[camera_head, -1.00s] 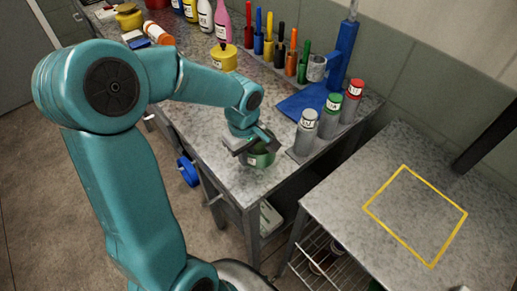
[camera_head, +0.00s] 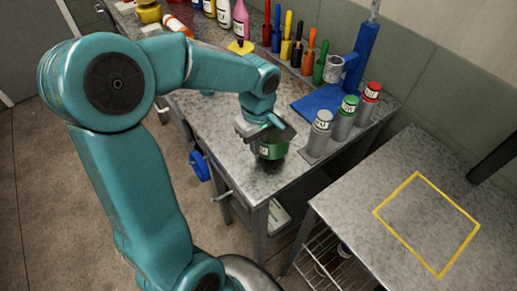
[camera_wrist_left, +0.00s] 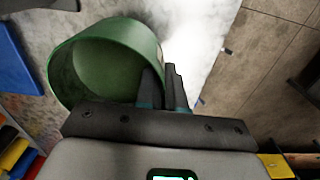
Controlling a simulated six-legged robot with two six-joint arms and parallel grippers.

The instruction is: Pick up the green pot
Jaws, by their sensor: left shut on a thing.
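The green pot (camera_head: 273,151) is at the front corner of the grey workbench (camera_head: 215,140), under my left gripper (camera_head: 271,134). It appears slightly above the bench top, with a dark shadow below it. In the left wrist view the pot (camera_wrist_left: 88,62) shows its open mouth and looks empty inside. My left gripper (camera_wrist_left: 165,82) is shut on the pot's wall at its right side. My right gripper is in neither view.
Three labelled cans (camera_head: 343,118) stand right of the pot, near the blue mat (camera_head: 317,106). Several coloured tools (camera_head: 290,45) and bottles line the back. A lower grey table (camera_head: 345,200) at right has a yellow square outline (camera_head: 390,233), clear inside.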

